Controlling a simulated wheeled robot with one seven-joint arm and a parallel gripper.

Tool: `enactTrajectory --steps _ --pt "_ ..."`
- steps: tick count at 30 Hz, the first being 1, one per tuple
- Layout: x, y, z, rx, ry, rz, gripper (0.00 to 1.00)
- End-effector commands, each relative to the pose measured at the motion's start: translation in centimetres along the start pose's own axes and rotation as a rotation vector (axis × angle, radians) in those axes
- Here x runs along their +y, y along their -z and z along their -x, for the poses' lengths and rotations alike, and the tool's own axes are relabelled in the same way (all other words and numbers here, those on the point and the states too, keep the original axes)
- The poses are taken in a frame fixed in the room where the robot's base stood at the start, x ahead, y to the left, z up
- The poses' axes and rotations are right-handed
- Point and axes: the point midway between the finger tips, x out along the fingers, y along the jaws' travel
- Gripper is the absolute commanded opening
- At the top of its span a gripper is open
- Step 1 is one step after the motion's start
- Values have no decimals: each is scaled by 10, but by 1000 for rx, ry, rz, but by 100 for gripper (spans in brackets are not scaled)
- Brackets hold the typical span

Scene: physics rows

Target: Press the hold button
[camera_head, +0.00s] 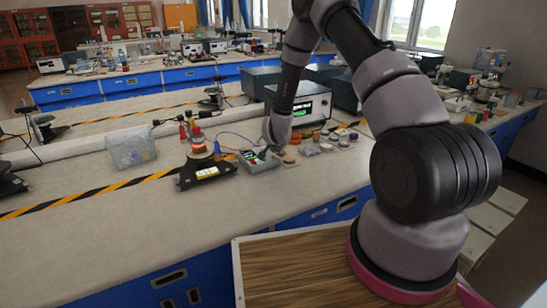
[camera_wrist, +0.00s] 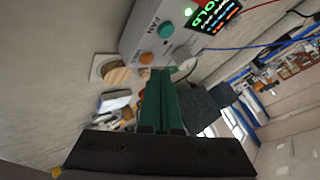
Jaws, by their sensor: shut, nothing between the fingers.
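A grey box (camera_head: 262,161) with a small lit display (camera_head: 249,155) stands on the bench in the head view. In the wrist view the same box (camera_wrist: 140,33) shows a teal round button (camera_wrist: 166,30), an orange round button (camera_wrist: 147,58) and a lit display (camera_wrist: 214,14) with red and green text, cut off at the top. The lettering beside the buttons is too small to read surely. My gripper (camera_wrist: 163,72) is shut and empty, its dark green fingers pointing toward the box. The fingertips appear just beside the orange button; I cannot tell whether they touch. The head view hides the fingertips.
Left of the box is a black scale-like device (camera_head: 207,171) with a red-topped item. A clear container (camera_head: 132,147) stands further left. The bench's front left is clear.

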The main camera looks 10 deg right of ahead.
Motion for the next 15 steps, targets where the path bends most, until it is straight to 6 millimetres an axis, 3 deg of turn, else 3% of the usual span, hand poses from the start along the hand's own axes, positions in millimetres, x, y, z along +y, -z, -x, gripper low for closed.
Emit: enactTrajectory --steps 9,15 --pt "-1 1 1 0 0 0 0" --pt "-11 10 13 2 3 2 0"
